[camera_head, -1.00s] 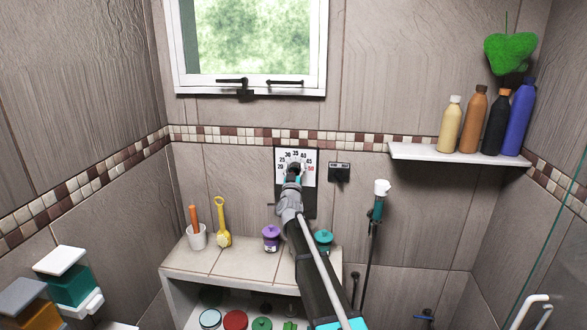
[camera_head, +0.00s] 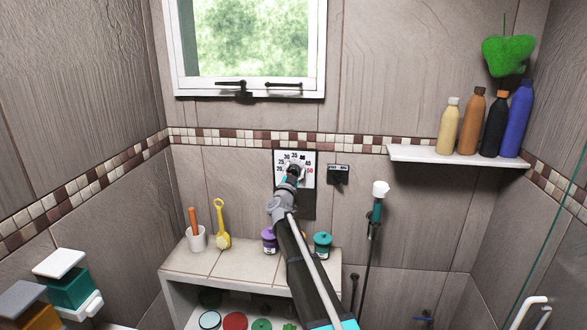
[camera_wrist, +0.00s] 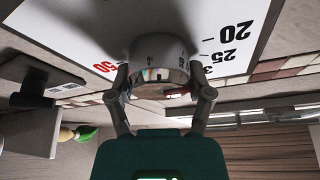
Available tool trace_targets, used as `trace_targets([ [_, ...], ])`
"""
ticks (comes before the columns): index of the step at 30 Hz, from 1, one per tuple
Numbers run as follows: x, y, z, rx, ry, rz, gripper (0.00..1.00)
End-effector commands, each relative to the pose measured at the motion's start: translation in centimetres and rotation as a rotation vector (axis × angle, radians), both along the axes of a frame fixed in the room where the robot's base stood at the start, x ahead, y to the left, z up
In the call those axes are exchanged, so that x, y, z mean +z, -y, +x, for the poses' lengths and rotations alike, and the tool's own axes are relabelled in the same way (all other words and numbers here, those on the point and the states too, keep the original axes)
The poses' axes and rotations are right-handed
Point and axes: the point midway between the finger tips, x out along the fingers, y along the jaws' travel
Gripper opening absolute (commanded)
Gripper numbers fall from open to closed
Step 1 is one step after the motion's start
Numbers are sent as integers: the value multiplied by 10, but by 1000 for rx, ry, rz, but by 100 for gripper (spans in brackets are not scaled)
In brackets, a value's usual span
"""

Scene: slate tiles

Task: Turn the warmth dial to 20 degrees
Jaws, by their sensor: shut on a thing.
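The warmth dial is a round metallic knob (camera_wrist: 160,62) on a white plate (camera_head: 307,158) with a printed scale, fixed to the tiled wall below the window. The scale shows 20, 25, 30 and further numbers, with a red 50 on the right in the head view. My gripper (camera_head: 293,178) is at the plate and covers much of the dial in the head view. In the wrist view my gripper (camera_wrist: 160,95) has one finger on each side of the knob and is shut on it. I cannot tell which number the dial points to.
A small black switch box (camera_head: 338,174) sits on the wall right of the plate. A hand shower (camera_head: 379,189) hangs further right. A bench (camera_head: 225,258) below holds a purple jar (camera_head: 269,240), a teal jar (camera_head: 323,244) and a white cup (camera_head: 197,238). A shelf (camera_head: 460,155) carries bottles.

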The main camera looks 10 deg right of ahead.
Motion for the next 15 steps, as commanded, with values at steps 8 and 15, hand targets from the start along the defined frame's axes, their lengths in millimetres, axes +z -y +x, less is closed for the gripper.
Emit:
trace_targets([
  [8, 0, -6, 3, 10, 1, 9, 19],
  [15, 0, -6, 4, 11, 0, 8, 83],
])
